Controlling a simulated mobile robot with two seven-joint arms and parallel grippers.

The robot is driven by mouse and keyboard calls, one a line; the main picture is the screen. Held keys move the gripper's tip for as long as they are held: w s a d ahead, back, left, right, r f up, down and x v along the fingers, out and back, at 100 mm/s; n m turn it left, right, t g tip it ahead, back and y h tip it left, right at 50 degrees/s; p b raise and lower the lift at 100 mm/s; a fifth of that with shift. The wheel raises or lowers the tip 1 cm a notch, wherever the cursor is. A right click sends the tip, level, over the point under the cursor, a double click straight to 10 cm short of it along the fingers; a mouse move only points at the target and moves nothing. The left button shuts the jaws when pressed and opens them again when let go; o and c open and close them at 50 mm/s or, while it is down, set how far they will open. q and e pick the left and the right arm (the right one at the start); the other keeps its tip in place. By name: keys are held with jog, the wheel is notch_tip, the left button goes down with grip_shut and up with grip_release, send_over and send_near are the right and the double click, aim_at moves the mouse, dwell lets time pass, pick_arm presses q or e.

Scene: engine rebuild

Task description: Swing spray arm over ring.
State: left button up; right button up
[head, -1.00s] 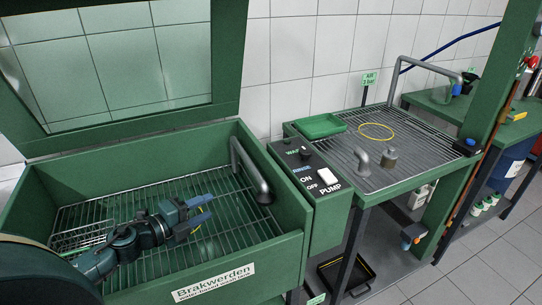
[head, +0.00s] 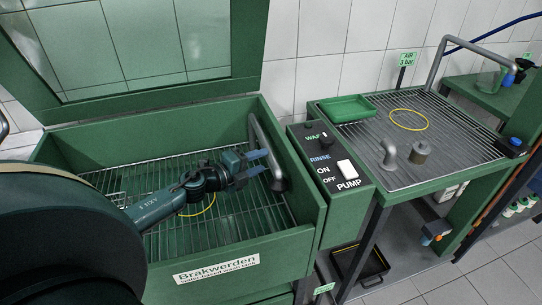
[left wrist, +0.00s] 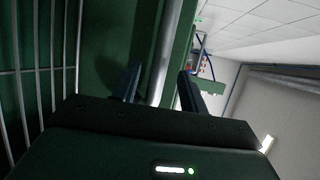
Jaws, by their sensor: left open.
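The spray arm (head: 264,143), a bent grey pipe, rises at the right inner wall of the green wash tank (head: 110,151) and ends in a downward nozzle. A yellow ring (head: 208,206) lies on the tank's wire grid, partly hidden under my left arm. My left gripper (head: 267,164) is open beside the spray arm, pointing right. In the left wrist view the grey pipe (left wrist: 165,55) appears between the two open fingers; I cannot tell whether they touch it. My right gripper is not in view.
The pump control box (head: 331,170) stands right of the tank. The drain table beyond has another yellow ring (head: 409,120), a green tray (head: 347,108), a small grey cylinder (head: 421,152) and a bent pipe (head: 439,65). The tank's raised lid (head: 150,48) stands behind.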

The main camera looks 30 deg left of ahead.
aim_at(271, 157)
pick_arm(q)
jog(key=shift+x, duration=2.5)
jog(key=shift+c, duration=0.3)
grip_shut()
